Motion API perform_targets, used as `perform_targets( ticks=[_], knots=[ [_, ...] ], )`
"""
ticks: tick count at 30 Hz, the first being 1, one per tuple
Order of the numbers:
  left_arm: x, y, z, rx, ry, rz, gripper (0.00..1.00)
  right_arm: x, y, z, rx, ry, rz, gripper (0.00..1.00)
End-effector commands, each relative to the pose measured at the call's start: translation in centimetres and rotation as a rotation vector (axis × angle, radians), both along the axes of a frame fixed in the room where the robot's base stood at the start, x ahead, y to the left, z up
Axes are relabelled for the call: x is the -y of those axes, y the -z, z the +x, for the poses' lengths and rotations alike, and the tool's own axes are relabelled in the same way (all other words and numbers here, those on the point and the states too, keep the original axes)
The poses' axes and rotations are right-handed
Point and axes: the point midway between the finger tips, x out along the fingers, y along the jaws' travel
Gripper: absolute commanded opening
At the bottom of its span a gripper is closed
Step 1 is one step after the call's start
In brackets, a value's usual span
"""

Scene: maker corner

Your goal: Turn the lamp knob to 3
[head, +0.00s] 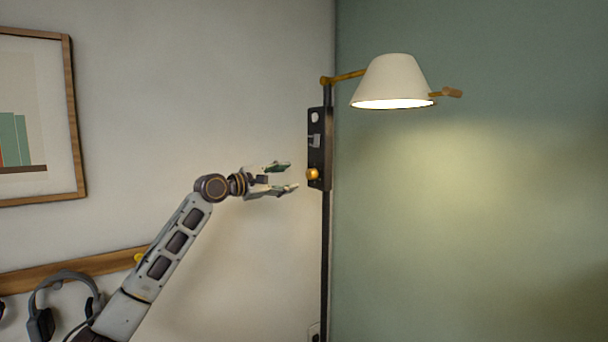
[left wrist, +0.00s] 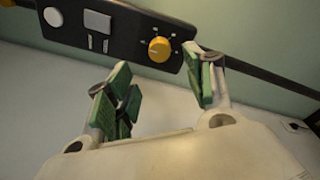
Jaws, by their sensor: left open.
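The lamp (head: 390,82) has a white shade, lit underneath, on a brass arm at the top of a dark pole. A black control panel (head: 326,130) is on the pole. The orange-yellow lamp knob (head: 312,174) is at its lower end. In the left wrist view the knob (left wrist: 160,49) sits on the panel with small pale marks around it, too small to read. My left gripper (head: 291,176) is open and empty, just left of the knob and apart from it. Its green-padded fingers show in the wrist view (left wrist: 160,92). My right gripper is not in view.
The panel also carries a white round button (left wrist: 54,17) and a grey switch (left wrist: 97,21). A framed picture (head: 75,120) hangs at left. Headphones (head: 40,322) hang below a wooden rail (head: 80,266). The wall around the gripper is clear.

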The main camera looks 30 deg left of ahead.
Motion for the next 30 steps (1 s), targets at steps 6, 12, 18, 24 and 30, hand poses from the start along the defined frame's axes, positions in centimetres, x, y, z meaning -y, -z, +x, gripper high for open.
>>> perform_targets(
  ticks=[6, 12, 18, 24, 30],
  knots=[
    [0.6, -0.2, 1.9, 0.001, 0.000, -0.002, 0.53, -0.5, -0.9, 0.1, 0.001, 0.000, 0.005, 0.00],
    [1.1, -0.2, 3.7, 0.001, 0.000, -0.002, 0.53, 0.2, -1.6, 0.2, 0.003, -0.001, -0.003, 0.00],
    [1.7, -0.2, 5.4, 0.001, 0.000, -0.002, 0.53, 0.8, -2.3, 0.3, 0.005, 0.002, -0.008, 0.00],
    [2.1, -0.2, 6.8, 0.001, 0.000, -0.001, 0.53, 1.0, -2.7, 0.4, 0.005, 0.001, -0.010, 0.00],
    [2.3, 0.0, 7.5, 0.000, 0.000, 0.000, 0.53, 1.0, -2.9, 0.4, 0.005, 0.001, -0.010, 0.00]
  ],
)
